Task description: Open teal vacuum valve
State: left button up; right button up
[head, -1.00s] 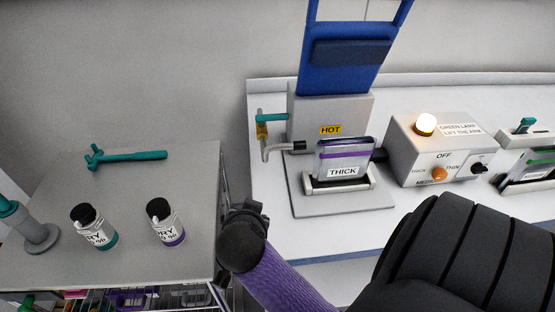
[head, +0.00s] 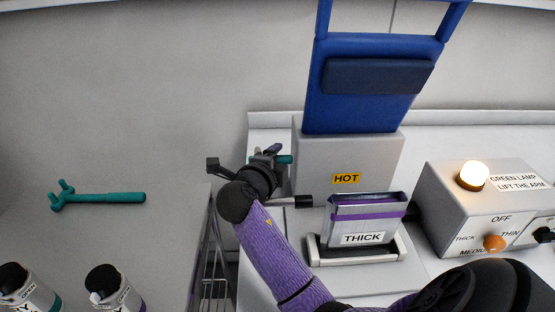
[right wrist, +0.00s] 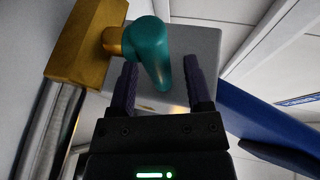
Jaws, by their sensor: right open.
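The teal vacuum valve handle (head: 285,159) sticks out at the left side of the grey machine with the HOT label, partly hidden behind my right gripper (head: 268,153). In the right wrist view the teal handle (right wrist: 150,45) is a rounded lever on a brass valve body (right wrist: 85,45). My right gripper (right wrist: 162,64) is open there, one finger on each side of the lever's lower end. I cannot tell whether a finger touches it. My left gripper is not in view.
A control box (head: 450,205) with a lit lamp is at right. A teal tool (head: 100,198) and bottles are on the left cart.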

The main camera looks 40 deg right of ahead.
jog(key=shift+w+d+f, duration=0.15)
jog(key=shift+w+d, duration=0.05)
jog(key=shift+d, duration=0.25)
grip_shut()
dwell(1.1)
